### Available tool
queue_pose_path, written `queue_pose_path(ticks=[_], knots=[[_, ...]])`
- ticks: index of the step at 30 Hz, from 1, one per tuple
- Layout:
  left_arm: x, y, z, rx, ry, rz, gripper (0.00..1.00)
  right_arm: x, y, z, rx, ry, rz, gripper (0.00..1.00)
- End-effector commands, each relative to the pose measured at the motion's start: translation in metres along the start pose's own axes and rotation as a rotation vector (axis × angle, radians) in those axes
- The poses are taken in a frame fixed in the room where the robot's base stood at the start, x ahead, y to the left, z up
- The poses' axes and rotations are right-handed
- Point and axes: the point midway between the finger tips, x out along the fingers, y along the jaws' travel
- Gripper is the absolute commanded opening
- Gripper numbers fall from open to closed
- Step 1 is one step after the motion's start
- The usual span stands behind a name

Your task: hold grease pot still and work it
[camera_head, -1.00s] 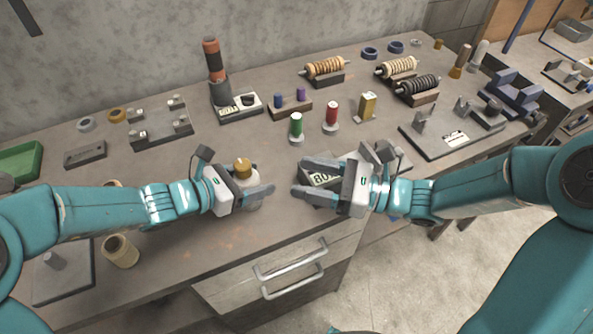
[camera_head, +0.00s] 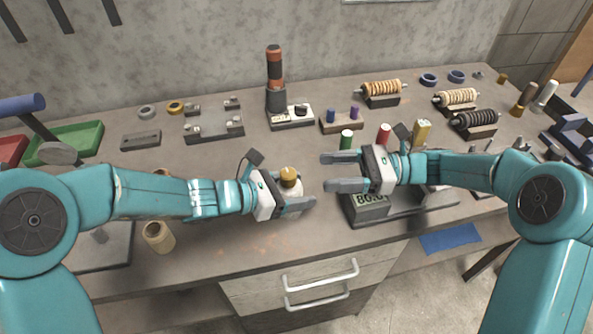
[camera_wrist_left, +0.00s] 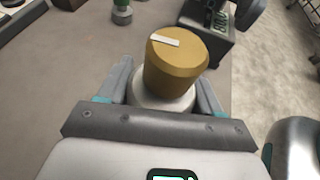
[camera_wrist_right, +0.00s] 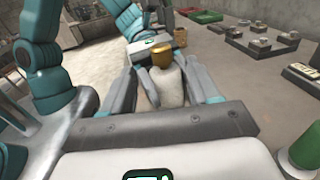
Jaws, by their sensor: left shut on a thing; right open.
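The grease pot (camera_head: 291,184) has a pale body and a brass-coloured cap, and stands upright near the front edge of the bench. My left gripper (camera_head: 298,204) is shut around its body. In the left wrist view the cap (camera_wrist_left: 176,62) bears a white mark on top, and the pale body (camera_wrist_left: 160,98) sits between the fingers. My right gripper (camera_head: 342,173) is open and empty, to the right of the pot, its fingers pointing at it. In the right wrist view the pot (camera_wrist_right: 165,82) shows beyond and between the open fingers, with its cap (camera_wrist_right: 163,56) on top.
A scale with a green display (camera_head: 369,207) stands under my right gripper. Green (camera_head: 347,139) and red (camera_head: 384,133) spools stand behind that gripper. A beige spool (camera_head: 158,236) is at the front left. The bench between pot and back fixtures is clear.

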Motion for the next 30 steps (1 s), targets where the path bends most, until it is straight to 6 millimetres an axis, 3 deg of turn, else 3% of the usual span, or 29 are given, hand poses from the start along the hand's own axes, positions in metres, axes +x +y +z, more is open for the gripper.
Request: queue_pose_path(ticks=[3, 9, 15, 23, 28, 30], knots=[[0.0, 0.0, 0.001, 0.001, -0.001, 0.0, 0.23, 0.029, 0.001, 0.0, 0.0, -0.001, 0.005, 0.6], [0.0, 0.0, 0.001, 0.001, -0.001, 0.0, 0.23, 0.063, 0.001, 0.0, -0.001, 0.0, 0.002, 0.6], [0.0, 0.0, 0.001, 0.001, -0.001, 0.0, 0.23, 0.078, 0.0, 0.0, 0.0, 0.0, 0.0, 0.6], [0.0, 0.0, 0.001, 0.001, -0.002, 0.0, 0.23, 0.079, 0.0, 0.0, 0.0, 0.0, -0.002, 0.6], [0.0, 0.0, 0.001, 0.001, -0.001, 0.0, 0.23, 0.078, 0.0, 0.0, 0.0, 0.0, -0.002, 0.05], [0.0, 0.0, 0.001, 0.001, -0.001, 0.0, 0.23, 0.078, 0.0, 0.0, 0.0, 0.0, -0.002, 0.04]])
